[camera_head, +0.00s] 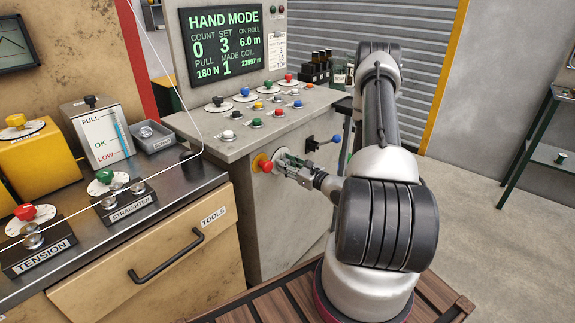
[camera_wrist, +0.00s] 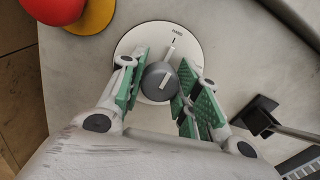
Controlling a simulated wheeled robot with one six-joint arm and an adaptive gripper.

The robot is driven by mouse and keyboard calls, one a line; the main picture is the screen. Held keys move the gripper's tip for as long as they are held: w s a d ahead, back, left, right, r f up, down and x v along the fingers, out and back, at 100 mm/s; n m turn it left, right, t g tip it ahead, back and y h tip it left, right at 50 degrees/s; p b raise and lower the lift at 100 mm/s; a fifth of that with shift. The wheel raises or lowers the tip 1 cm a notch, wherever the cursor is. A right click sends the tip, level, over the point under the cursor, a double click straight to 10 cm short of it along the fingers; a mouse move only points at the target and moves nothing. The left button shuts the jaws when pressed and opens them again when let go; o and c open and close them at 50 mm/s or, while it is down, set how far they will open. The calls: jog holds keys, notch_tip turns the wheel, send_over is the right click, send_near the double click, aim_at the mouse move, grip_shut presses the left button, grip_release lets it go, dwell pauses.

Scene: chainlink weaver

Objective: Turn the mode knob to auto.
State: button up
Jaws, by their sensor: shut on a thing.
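The mode knob (camera_wrist: 158,84) is a round grey knob with a white pointer bar, on a white dial plate (camera_wrist: 190,40) on the front face of the machine cabinet. My gripper (camera_wrist: 162,78) has its green-padded fingers on either side of the knob and is shut on it. The pointer bar points up and slightly right, near a small dark label that is too small to read. In the head view, my gripper (camera_head: 291,166) reaches the dial and hides most of the knob. The screen (camera_head: 223,42) reads HAND MODE.
A red mushroom button (camera_head: 264,165) on a yellow ring sits close left of the dial. A black bracket with a blue-tipped lever (camera_head: 337,139) is to the right. The cabinet top (camera_head: 232,143) carries several coloured knobs. A workbench drawer (camera_head: 150,265) stands at left.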

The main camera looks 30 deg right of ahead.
jog(key=m, duration=0.6)
jog(key=shift+d, duration=0.1)
jog(key=m, duration=0.5)
jog(key=shift+g, duration=0.3)
jog(key=shift+m, duration=0.3)
jog(key=o, duration=1.1)
jog(key=shift+c, duration=0.2)
jog(key=v, duration=1.2)
jog(key=shift+d+f, duration=0.1)
